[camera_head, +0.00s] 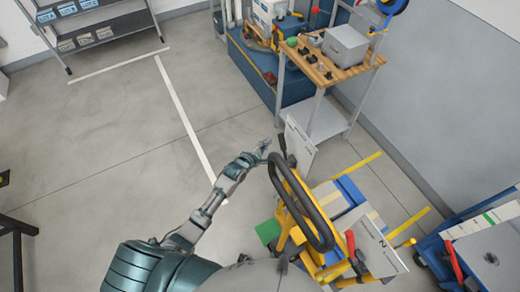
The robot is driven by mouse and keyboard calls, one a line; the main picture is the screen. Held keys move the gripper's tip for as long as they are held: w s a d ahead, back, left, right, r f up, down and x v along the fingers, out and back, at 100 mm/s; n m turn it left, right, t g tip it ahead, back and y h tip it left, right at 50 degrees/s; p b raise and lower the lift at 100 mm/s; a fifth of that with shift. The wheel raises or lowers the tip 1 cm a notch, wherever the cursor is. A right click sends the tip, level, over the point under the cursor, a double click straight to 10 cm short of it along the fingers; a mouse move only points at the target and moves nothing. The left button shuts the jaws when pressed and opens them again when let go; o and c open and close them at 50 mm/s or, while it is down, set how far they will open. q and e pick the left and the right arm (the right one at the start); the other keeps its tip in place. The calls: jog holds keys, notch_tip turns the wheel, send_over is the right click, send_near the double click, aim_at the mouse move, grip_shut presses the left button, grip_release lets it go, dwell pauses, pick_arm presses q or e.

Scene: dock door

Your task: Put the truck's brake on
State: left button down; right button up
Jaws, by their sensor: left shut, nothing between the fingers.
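The yellow truck (293,200) stands at the lower middle right, with a tilted black loop handle (305,212) on top. A small red part (351,243) and black levers show low on its right side. A green piece (268,231) shows at its left side. I cannot tell which part is the brake. My left gripper (264,147) is shut and empty, just above and left of the handle's upper end and near a white panel. I cannot tell whether it touches anything. My right gripper is out of view.
A wooden-topped workbench (326,66) with a grey box (345,45) stands behind the truck. A blue bench (480,240) is at the right edge. Shelves (92,27) stand at the far left.

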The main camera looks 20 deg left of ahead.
aim_at(284, 149)
pick_arm(q)
jog(key=d, duration=0.1)
jog(key=d+r+p, duration=0.1)
jog(key=d, duration=0.1)
jog(key=shift+s+d+r, duration=0.25)
jog(key=shift+d+r, duration=0.1)
jog(key=shift+d, duration=0.05)
jog(key=shift+f, duration=0.1)
jog(key=shift+a, duration=0.1)
